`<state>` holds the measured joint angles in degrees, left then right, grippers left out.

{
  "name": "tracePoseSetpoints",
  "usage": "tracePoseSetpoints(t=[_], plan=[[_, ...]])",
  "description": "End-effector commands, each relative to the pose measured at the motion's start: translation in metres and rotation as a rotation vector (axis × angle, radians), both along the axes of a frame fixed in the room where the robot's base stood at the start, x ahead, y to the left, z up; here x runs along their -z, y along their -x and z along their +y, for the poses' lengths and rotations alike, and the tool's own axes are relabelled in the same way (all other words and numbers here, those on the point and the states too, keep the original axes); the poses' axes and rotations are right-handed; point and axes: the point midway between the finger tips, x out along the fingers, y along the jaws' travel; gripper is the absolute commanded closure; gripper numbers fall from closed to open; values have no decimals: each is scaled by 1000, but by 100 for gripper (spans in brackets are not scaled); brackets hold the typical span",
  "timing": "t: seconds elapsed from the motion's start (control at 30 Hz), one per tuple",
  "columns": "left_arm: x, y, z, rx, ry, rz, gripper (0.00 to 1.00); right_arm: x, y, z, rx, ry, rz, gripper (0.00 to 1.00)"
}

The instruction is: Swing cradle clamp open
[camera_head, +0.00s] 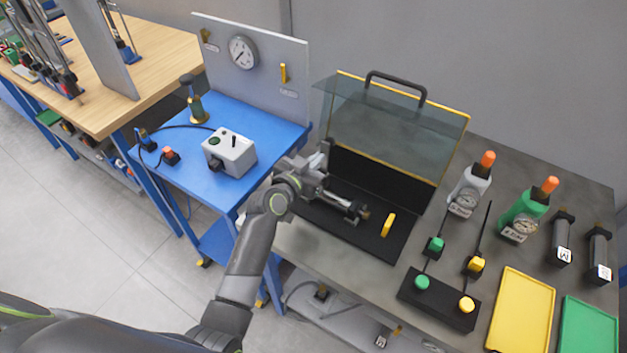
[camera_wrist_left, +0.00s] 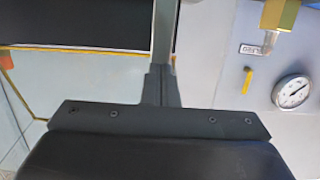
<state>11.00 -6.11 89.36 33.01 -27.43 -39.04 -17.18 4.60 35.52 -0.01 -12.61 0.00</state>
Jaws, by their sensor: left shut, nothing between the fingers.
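A black cradle base (camera_head: 345,238) lies on the dark bench, with a raised clear lid behind it. A small upright yellow piece, perhaps the clamp's handle (camera_head: 388,224), stands at its right. My left gripper (camera_head: 362,212) is shut and empty, low over the base and just left of the yellow piece. I cannot tell whether it touches anything. My arm hides the base's left part, and the clamp's position is unclear. In the left wrist view my left gripper's fingers (camera_wrist_left: 162,85) are together. My right gripper is not in view.
The clear lid (camera_head: 390,125) with a black handle stands open behind. To the right are a grey bottle (camera_head: 468,190), a green bottle (camera_head: 523,215), a black control block (camera_head: 440,298), a yellow tray (camera_head: 521,312) and a green tray (camera_head: 588,328). A blue cart (camera_head: 260,125) stands left.

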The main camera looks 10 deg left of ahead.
Motion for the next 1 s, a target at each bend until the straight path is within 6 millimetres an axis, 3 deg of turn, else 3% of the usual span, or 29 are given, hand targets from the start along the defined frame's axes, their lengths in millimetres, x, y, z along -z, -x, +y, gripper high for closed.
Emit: tracePoseSetpoints(t=[0.53,1.0], plan=[[-1,-10,-4,0,-1,-1,100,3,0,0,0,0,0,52],[-5,10,4,-1,0,-1,100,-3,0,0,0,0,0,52]])
